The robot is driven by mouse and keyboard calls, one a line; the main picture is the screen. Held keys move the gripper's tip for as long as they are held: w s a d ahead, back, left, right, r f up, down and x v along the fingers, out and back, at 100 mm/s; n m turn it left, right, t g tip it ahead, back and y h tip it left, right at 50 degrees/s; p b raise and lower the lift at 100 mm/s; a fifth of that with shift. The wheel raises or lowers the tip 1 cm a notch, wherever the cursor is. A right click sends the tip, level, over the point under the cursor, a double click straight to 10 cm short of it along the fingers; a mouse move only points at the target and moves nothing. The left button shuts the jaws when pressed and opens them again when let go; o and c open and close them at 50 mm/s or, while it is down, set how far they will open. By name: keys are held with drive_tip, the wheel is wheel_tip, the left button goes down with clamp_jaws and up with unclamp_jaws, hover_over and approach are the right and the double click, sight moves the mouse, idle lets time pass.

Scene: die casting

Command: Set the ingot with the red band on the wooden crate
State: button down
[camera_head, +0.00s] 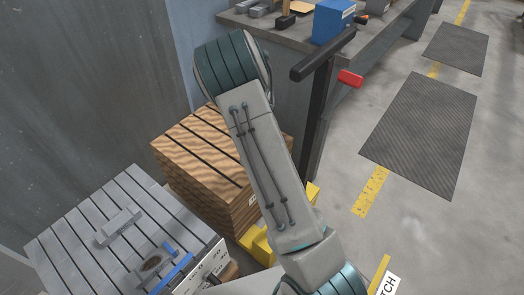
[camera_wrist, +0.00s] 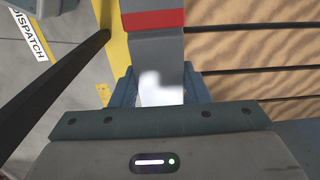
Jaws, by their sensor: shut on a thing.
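The ingot with the red band (camera_wrist: 155,50) is a grey bar in the wrist view, its red stripe across the far part. My gripper (camera_wrist: 160,92) is shut on it, one finger on each side. The wooden crate (camera_wrist: 255,62) fills the right of the wrist view, its slats beside the ingot. The ingot lies near the crate's edge in that view; I cannot tell its height over it. In the head view the crate (camera_head: 190,145) stands in the middle, partly covered by my arm. The gripper and held ingot are hidden there.
A grey slatted platform (camera_head: 70,245) at lower left holds a grey bar (camera_head: 119,227) and a blue piece (camera_head: 172,272). A dark post (camera_head: 318,115) stands right of my arm. A workbench (camera_head: 385,38) with a blue box (camera_head: 332,20) is behind. Floor at right is open, with dark mats (camera_head: 425,130).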

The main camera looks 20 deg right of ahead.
drive_tip(key=w+a+f, duration=0.1)
drive_tip(key=w, duration=0.1)
drive_tip(key=w+a+f, duration=0.1)
drive_tip(key=w+a, duration=0.1)
drive_tip(key=w+a+f+b, duration=0.1)
drive_tip(key=f, duration=0.1)
drive_tip(key=shift+w+a+f, duration=0.1)
drive_tip(key=shift+w+a, duration=0.1)
drive_tip(key=shift+w, duration=0.2)
drive_tip(key=shift+f+b, duration=0.6)
drive_tip(key=shift+f, duration=1.3)
drive_tip(key=shift+f, duration=0.15)
drive_tip(key=c, duration=0.8)
unclamp_jaws()
drive_tip(key=shift+s+f, duration=0.1)
wheel_tip(320, 180, up, 12)
drive_tip(key=p, duration=0.2)
drive_tip(key=shift+p, duration=0.35)
